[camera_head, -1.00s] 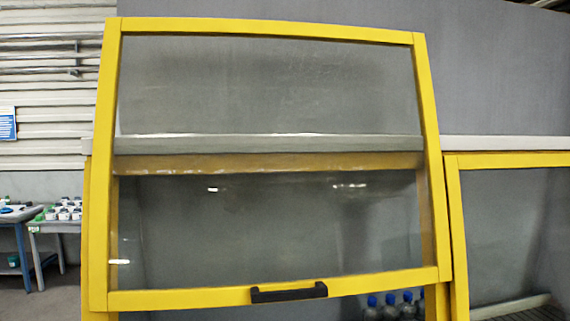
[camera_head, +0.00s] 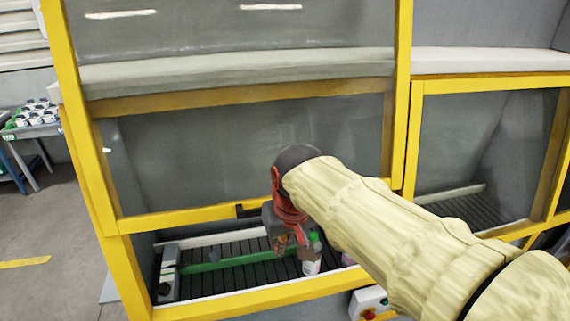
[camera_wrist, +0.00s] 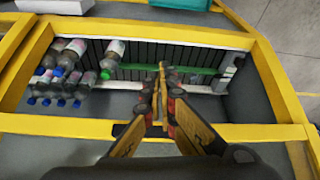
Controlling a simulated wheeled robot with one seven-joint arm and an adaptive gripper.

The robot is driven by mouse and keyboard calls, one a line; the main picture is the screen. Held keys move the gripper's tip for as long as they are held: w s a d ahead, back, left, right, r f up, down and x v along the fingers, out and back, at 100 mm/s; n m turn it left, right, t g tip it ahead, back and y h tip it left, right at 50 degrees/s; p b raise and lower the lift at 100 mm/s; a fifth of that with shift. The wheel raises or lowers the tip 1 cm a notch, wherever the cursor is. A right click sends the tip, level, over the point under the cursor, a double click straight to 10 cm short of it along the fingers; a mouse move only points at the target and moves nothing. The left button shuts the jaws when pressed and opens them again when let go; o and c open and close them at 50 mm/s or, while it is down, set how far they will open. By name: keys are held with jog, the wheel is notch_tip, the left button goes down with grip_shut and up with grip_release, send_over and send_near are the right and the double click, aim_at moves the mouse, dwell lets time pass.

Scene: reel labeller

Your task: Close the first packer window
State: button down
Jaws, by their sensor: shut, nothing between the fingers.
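The packer window (camera_head: 160,222) is a glass pane in a yellow frame. It is raised, leaving an open gap between its bottom rail and the yellow sill (camera_head: 240,301). Its black handle (camera_head: 247,210) sits on the bottom rail, partly hidden behind my gripper in the head view. My gripper (camera_head: 292,243) is in front of the rail, pointing down. In the wrist view my gripper (camera_wrist: 162,68) is shut and empty, its tips over the opening. The rail (camera_wrist: 70,124) crosses below the tips there, and a dark piece of the handle (camera_wrist: 121,130) shows left of the fingers.
Inside the opening is a slatted conveyor (camera_head: 220,278) with a green strip. A second yellow-framed window (camera_head: 480,150) is to the right. A small control box (camera_head: 370,302) sits at the front. Open floor lies left.

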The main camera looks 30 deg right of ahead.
jog(key=w+d+r+m+g+p, duration=0.1)
jog(key=w+d+r+p, duration=0.35)
jog(key=r, duration=0.55)
jog(key=w+d+r+m+g+p, duration=0.1)
jog(key=w+d+r+p, duration=0.3)
jog(key=r, duration=0.5)
jog(key=f, duration=0.4)
jog(key=f+p, duration=0.1)
jog(key=f, duration=0.4)
jog(key=w+a+f+p, duration=0.1)
jog(key=f, duration=0.3)
jog(key=shift+f, duration=0.15)
jog(key=shift+w+d+f, duration=0.1)
jog(key=shift+w+f, duration=0.05)
jog(key=shift+f, duration=0.1)
